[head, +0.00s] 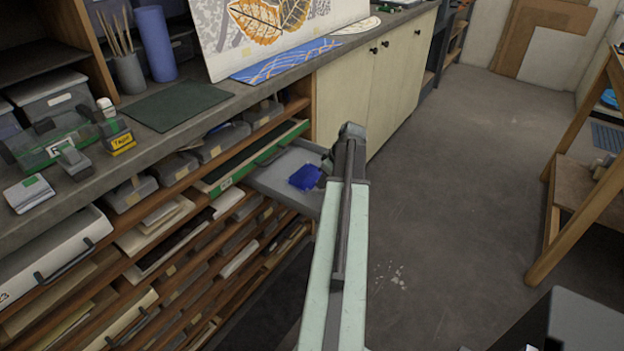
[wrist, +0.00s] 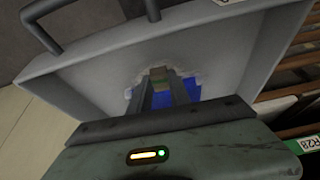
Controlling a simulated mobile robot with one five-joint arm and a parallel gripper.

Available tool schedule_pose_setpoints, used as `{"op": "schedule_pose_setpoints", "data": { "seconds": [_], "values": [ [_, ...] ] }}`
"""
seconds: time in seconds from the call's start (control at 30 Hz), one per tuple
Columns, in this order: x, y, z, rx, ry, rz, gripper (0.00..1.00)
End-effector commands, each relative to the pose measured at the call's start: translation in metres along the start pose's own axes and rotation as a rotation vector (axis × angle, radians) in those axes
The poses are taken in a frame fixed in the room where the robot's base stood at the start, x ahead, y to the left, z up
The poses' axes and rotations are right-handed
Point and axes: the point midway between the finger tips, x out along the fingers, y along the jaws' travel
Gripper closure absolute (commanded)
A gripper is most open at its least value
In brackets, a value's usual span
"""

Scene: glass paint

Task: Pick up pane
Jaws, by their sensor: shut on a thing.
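The blue pane (head: 304,177) shows in the head view over the pulled-out grey drawer (head: 267,177). In the wrist view the pane (wrist: 191,88) shows at both sides of my fingers, which hide its middle. My gripper (wrist: 160,76) is shut on the pane, inside the drawer's walls. In the head view my gripper (head: 324,170) is partly hidden by my own arm at the pane's right side. I cannot tell whether the pane touches the drawer floor (wrist: 100,75).
The drawer sticks out of a wooden rack (head: 190,222) with several shelves of paper and boxes. The counter above holds a green mat (head: 175,104), a blue patterned sheet (head: 285,60) and jars. The floor (head: 455,190) to the right is open, up to a wooden easel (head: 585,215).

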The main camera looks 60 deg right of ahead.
Motion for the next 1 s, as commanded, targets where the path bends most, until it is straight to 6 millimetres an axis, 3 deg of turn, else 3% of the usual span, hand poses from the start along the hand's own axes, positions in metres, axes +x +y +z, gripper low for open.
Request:
{"op": "schedule_pose_setpoints", "data": {
  "seconds": [0.27, 0.47, 1.0],
  "values": [
    [-0.005, 0.0, -0.002, 0.001, 0.0, 0.0, 1.0],
    [-0.024, 0.001, -0.009, 0.001, 0.0, 0.0, 1.0],
    [-0.151, 0.001, -0.061, 0.002, 0.0, 0.001, 1.0]
  ]
}}
